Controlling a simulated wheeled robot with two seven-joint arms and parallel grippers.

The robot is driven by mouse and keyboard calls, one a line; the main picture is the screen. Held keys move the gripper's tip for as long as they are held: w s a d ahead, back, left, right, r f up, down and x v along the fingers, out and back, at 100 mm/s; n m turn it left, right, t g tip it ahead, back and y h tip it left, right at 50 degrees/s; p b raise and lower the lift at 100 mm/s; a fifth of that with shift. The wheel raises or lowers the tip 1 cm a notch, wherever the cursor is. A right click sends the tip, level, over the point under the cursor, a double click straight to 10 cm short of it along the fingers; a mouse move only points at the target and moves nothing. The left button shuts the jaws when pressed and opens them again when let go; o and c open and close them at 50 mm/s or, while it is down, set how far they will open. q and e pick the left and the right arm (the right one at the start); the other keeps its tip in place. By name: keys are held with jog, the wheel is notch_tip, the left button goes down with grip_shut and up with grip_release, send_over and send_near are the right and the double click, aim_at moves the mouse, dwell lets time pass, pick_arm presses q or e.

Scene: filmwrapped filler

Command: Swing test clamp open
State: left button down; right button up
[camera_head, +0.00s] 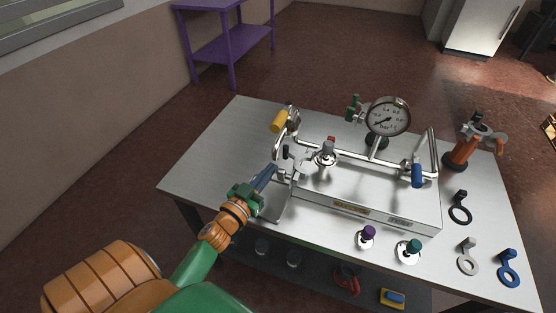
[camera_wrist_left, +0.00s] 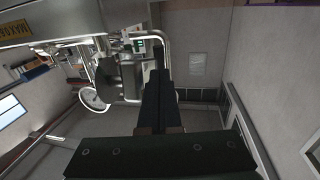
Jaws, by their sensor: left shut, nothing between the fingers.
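The test rig stands on a metal table, with a silver base (camera_head: 400,205) and bent steel tubing. Small clamp-like metal and dark parts (camera_head: 285,167) sit at its left end; I cannot tell for sure which is the test clamp or how far it is swung. My left gripper (camera_head: 272,169) is shut and empty, its blue-grey fingers reaching those parts; contact is unclear. In the left wrist view the shut dark fingers (camera_wrist_left: 160,74) point toward the steel tubing (camera_wrist_left: 130,38), overlapping part of it. My right gripper does not show.
A round gauge (camera_head: 388,117) rises behind the rig. A yellow handle (camera_head: 279,121) and a blue handle (camera_head: 417,175) sit at the tubing's ends. Purple (camera_head: 368,233) and green-topped (camera_head: 409,246) fittings stand in front. Ring-shaped tools (camera_head: 460,208) lie at right. The table's left is clear.

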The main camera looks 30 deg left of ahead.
aim_at(284, 154)
pick_arm(q)
jog(key=w, duration=0.4)
jog(key=shift+w+a, duration=0.15)
jog(key=shift+w, duration=0.15)
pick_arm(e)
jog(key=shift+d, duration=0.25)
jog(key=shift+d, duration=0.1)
pick_arm(q)
jog(key=shift+w+a+r, duration=0.15)
jog(key=shift+w+a, duration=0.35)
jog(key=shift+w, duration=0.1)
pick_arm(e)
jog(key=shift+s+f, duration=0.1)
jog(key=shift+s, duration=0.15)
